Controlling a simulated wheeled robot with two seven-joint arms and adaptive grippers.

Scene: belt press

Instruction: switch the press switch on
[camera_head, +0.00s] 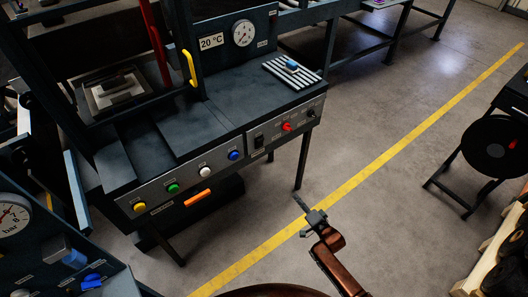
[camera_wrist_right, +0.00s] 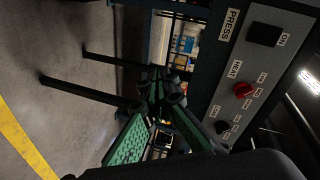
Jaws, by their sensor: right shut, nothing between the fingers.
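The press switch (camera_head: 259,141) is a black rocker on the grey front panel of the dark press bench in the head view. In the right wrist view the black switch (camera_wrist_right: 265,34) shows at the upper right, between a PRESS label and an ON label. My right gripper (camera_head: 299,202) is shut and empty. It is in front of the bench, below and to the right of the switch, and apart from it. Its fingers (camera_wrist_right: 157,92) come together in the wrist view, left of the panel. Which way the rocker is tipped is too small to tell. My left gripper is not in view.
The panel also carries a red knob (camera_head: 287,127), a black knob (camera_head: 311,113) and several coloured buttons, including a blue one (camera_head: 233,155). A yellow handle (camera_head: 189,68) stands above the bench. A yellow line (camera_head: 375,165) crosses the open floor at right.

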